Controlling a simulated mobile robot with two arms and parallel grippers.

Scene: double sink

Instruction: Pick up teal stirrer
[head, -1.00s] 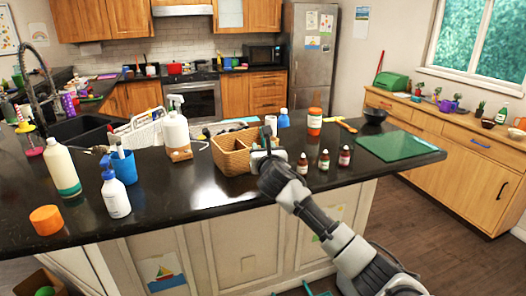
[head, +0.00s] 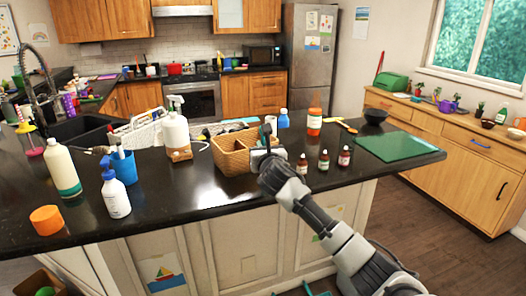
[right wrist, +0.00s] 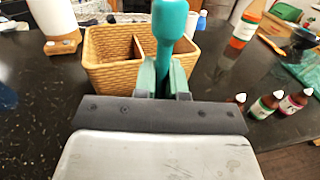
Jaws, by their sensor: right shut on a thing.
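The teal stirrer (right wrist: 169,25) stands upright between the fingers of my right gripper (right wrist: 163,82) in the right wrist view, its thick rounded end toward the camera. The gripper is shut on it. In the head view my right gripper (head: 265,150) is at the right side of the wicker basket (head: 236,157), over the dark counter, and the stirrer is mostly hidden there. The divided basket also shows in the right wrist view (right wrist: 108,56), just behind the stirrer. The stirrer's lower end is hidden by the gripper. My left gripper is not in view.
Three small brown bottles (head: 324,160) stand close to the right of my right gripper. An orange bottle (head: 314,122) is behind them. A white spray bottle (head: 176,135) stands left of the basket. A green board (head: 400,147) lies at the right.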

